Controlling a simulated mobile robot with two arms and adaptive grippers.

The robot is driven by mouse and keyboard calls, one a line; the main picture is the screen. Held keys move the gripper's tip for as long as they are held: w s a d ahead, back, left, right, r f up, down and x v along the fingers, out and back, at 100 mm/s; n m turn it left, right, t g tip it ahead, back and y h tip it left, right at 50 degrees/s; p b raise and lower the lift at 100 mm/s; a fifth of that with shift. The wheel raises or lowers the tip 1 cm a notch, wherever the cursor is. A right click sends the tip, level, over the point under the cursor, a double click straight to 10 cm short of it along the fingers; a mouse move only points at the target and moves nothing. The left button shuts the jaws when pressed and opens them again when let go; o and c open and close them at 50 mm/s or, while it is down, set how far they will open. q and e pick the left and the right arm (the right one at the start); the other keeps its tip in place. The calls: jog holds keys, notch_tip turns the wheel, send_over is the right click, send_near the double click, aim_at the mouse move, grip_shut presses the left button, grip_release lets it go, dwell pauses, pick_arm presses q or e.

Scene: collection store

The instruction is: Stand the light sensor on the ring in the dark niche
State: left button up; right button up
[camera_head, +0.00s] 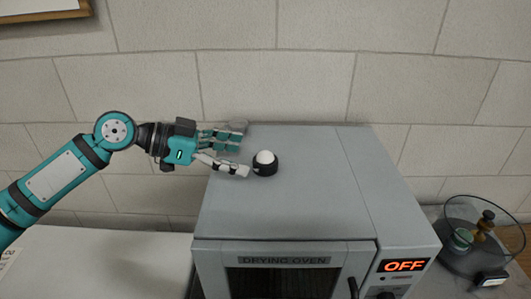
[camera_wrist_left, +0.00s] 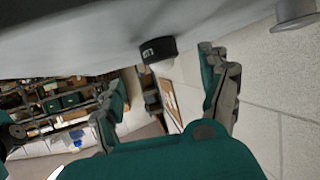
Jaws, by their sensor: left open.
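The light sensor, a black puck with a white dome (camera_head: 265,162), stands upright on top of the grey drying oven (camera_head: 300,200). My left gripper (camera_head: 243,155) is open, just left of the sensor, with its fingers pointing at it. No contact is clear. In the left wrist view the sensor's black body (camera_wrist_left: 158,49) with small pale marking shows beyond and between the two spread fingers, under the tilted grey oven top. I cannot make out a ring or a dark niche in either view. My right gripper is not in view.
A small grey round fitting (camera_head: 237,127) sits at the oven's back left, close behind my fingers. A glass dish or desiccator (camera_head: 482,236) stands right of the oven. A white surface (camera_head: 95,262) lies at left. The oven top right of the sensor is clear.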

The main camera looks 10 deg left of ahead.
aim_at(258, 157)
pick_arm(q)
jog(key=p+x, duration=0.4)
jog(key=x, duration=0.1)
jog(key=shift+w+d+r, duration=0.15)
jog(key=shift+w+d, duration=0.15)
jog(key=shift+d, duration=0.05)
jog(key=shift+f, duration=0.2)
jog(key=shift+c, duration=0.9)
jog(key=c, duration=1.2)
jog(key=shift+r, duration=0.1)
